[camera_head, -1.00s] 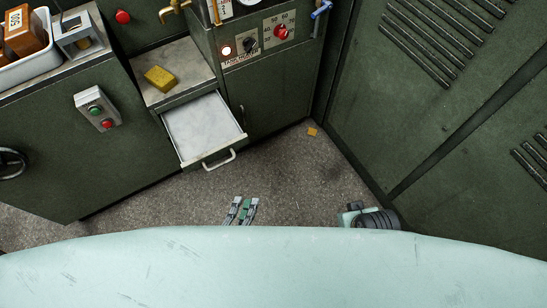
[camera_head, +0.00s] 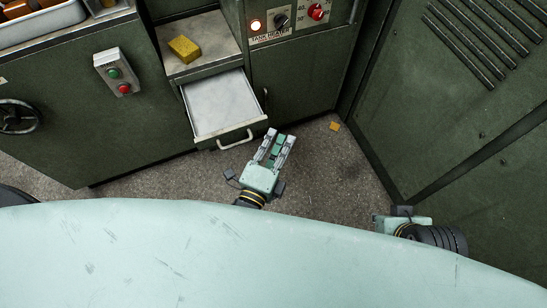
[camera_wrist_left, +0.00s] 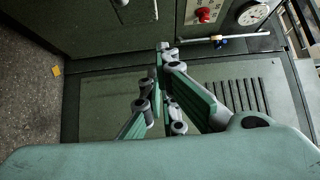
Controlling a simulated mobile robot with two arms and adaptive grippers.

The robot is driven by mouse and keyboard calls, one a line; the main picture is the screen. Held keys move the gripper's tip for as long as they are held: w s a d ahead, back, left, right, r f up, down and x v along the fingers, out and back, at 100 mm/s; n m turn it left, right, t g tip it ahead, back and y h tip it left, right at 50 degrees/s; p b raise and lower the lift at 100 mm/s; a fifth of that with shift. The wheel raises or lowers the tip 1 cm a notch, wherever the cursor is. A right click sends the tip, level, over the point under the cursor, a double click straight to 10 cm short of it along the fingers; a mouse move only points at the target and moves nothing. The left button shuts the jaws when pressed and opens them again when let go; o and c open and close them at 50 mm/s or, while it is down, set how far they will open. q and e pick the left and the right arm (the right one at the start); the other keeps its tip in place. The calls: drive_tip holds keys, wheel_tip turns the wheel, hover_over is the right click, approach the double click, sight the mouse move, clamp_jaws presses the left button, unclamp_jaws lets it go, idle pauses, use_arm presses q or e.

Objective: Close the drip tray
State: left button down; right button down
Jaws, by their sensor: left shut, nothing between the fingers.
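The drip tray (camera_head: 222,105) is a pale, empty drawer pulled out of the green machine in the head view. Its light bar handle (camera_head: 237,139) is on the front panel. My left gripper (camera_head: 282,138) is just right of and beside the handle in the picture, with its fingers pointing up toward the machine. It is shut and holds nothing; contact with the tray cannot be told. In the left wrist view its linked fingers (camera_wrist_left: 162,90) point at green cabinet panels. The body of my right gripper (camera_head: 396,221) shows at the lower right, its fingers hidden.
A yellow sponge (camera_head: 184,49) lies on the ledge above the tray. A button box (camera_head: 117,72) and a handwheel (camera_head: 17,117) are at the left. A green cabinet (camera_head: 470,100) stands at the right. A small orange scrap (camera_head: 335,126) lies on the floor.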

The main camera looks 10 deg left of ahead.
sight(247, 82)
use_arm(q)
drive_tip(key=shift+w+a, duration=0.95)
drive_tip(key=shift+w, duration=0.2)
use_arm(e)
drive_tip(key=shift+f, duration=0.3)
